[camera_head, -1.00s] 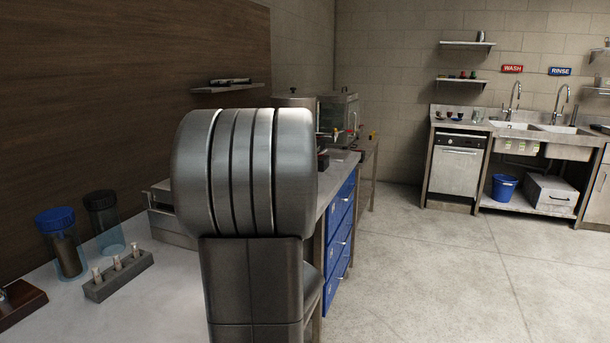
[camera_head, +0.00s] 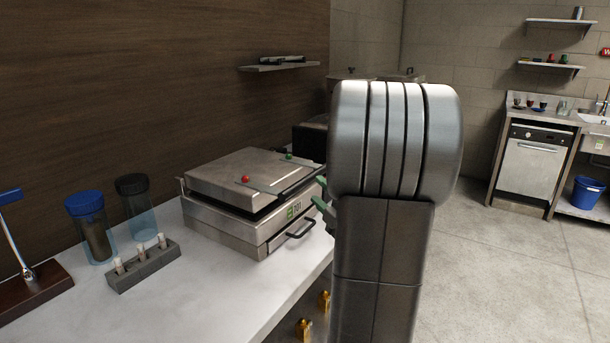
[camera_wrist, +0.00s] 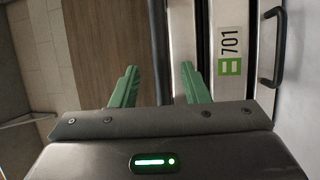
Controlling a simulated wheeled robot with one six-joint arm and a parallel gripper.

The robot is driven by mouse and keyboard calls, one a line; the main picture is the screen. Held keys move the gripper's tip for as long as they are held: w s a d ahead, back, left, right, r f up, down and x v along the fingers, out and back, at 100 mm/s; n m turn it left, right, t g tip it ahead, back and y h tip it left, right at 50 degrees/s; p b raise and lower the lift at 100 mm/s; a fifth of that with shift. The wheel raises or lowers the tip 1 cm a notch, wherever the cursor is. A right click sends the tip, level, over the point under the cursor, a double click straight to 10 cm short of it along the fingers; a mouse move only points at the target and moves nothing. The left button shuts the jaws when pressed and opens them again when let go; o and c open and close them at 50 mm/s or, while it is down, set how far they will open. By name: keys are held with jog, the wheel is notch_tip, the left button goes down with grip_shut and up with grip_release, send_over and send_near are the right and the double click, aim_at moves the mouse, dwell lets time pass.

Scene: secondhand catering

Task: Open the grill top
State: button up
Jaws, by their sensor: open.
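The grill stands on the white counter in the head view, its flat metal grill top (camera_head: 235,172) lying down over the base (camera_head: 245,228) with a dark gap between them. A red knob (camera_head: 245,179) and a green knob (camera_head: 289,156) sit on the top. The base front has a "701" label and a black handle (camera_head: 292,235). My gripper (camera_head: 322,195) is just right of the grill's front, its green fingers partly hidden by my arm. In the wrist view my gripper (camera_wrist: 160,82) is open and empty, with the label (camera_wrist: 230,50) and handle (camera_wrist: 275,45) to its right.
Left of the grill stand a blue-lidded jar (camera_head: 92,230), a black-lidded jar (camera_head: 136,208) and a grey holder (camera_head: 145,267) with small white-topped items. A wall shelf (camera_head: 280,66) hangs behind. The front counter (camera_head: 215,300) is bare. Open floor lies to the right.

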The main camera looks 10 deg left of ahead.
jog(key=p+x, duration=0.1)
jog(key=x, duration=0.7)
grip_shut()
